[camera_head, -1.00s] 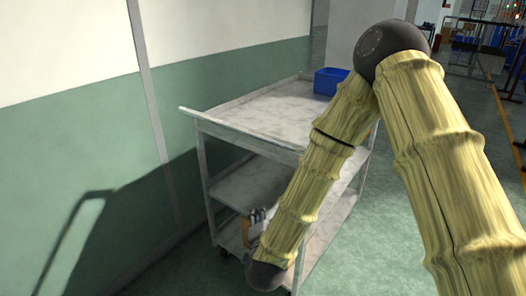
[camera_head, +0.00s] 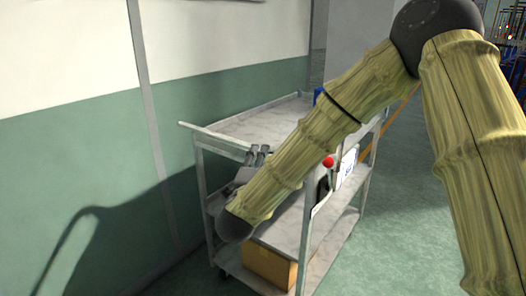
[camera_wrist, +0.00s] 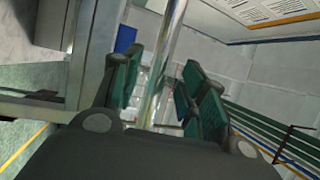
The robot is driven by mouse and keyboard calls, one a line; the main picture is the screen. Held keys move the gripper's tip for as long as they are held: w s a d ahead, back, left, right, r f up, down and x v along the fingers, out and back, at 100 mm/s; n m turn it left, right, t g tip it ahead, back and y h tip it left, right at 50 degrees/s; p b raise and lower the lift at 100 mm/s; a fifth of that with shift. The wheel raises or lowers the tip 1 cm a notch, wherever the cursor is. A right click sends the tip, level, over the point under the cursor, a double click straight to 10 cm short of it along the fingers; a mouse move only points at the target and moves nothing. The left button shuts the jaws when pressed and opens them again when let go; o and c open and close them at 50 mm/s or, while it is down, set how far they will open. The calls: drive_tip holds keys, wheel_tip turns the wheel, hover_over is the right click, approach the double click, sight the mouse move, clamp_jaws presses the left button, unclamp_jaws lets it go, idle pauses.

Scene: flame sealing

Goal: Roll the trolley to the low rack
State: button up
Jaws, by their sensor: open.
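The trolley (camera_head: 262,119) is a grey cart with several shelves, standing beside the wall. Its push handle (camera_head: 205,133) is a bar at the near end of the top. My gripper (camera_head: 257,154) is at the right part of that handle, with my arm crossing in front of the trolley. In the wrist view, a shiny bar (camera_wrist: 167,52) runs between the spread fingers of my gripper (camera_wrist: 163,88), with room seen on both sides. I cannot tell whether either finger touches it. I cannot make out a low rack.
A cardboard box (camera_head: 268,264) sits on the bottom shelf. The green and white wall (camera_head: 70,160) is close on the left. Open green floor (camera_head: 400,200) lies to the right.

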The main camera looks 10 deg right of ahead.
drive_tip(key=shift+x, duration=2.1)
clamp_jaws()
